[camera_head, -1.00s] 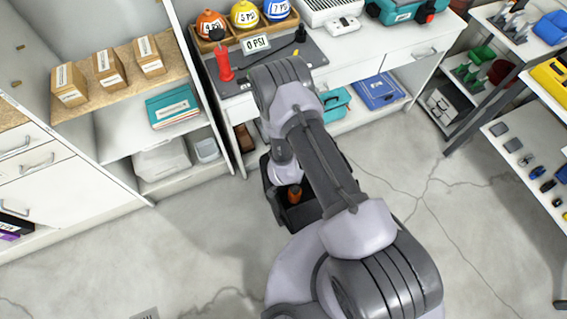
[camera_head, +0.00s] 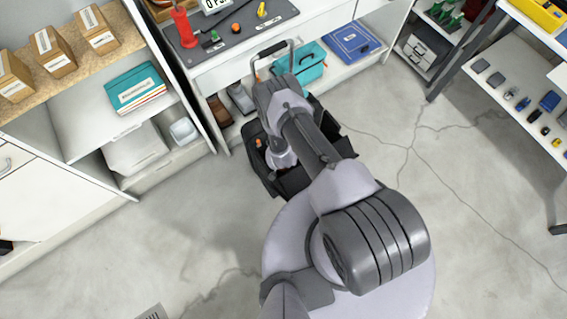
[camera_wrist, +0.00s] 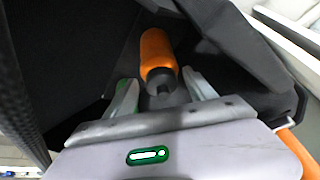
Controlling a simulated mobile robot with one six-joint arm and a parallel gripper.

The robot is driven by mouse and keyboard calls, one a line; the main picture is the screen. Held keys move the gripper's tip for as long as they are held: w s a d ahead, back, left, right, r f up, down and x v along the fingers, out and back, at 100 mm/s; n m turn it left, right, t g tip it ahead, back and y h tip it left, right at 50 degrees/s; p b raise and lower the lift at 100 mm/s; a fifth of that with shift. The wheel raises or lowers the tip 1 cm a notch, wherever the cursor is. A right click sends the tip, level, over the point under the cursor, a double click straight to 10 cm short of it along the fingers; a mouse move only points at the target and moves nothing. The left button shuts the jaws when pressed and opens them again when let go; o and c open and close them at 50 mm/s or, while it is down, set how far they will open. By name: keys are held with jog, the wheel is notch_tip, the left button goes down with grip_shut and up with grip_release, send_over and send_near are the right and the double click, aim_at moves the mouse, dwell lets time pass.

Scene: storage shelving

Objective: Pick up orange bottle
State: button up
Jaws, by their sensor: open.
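In the wrist view the orange bottle (camera_wrist: 157,48) lies inside a black container (camera_wrist: 235,48), its dark neck end towards me. My gripper (camera_wrist: 161,92) is open, with one finger on each side of the bottle's dark end. I cannot tell whether the fingers touch it. In the head view my arm reaches down into the black container (camera_head: 262,178) on the floor, and my fingertips are hidden. A small orange patch (camera_head: 259,143) shows inside it; most of the bottle is hidden by my arm.
The container's dark walls stand close around my gripper. A white workbench (camera_head: 215,72) with a red tool (camera_head: 183,27) is behind it. A teal case (camera_head: 308,62) and a blue case (camera_head: 354,40) sit on its lower shelf. The concrete floor to the right is clear.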

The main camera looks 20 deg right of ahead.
jog(key=shift+x, duration=0.8)
jog(key=shift+s+r, duration=0.1)
jog(key=shift+r, duration=0.15)
jog(key=shift+c, duration=0.2)
grip_shut()
jog(key=shift+r, duration=0.1)
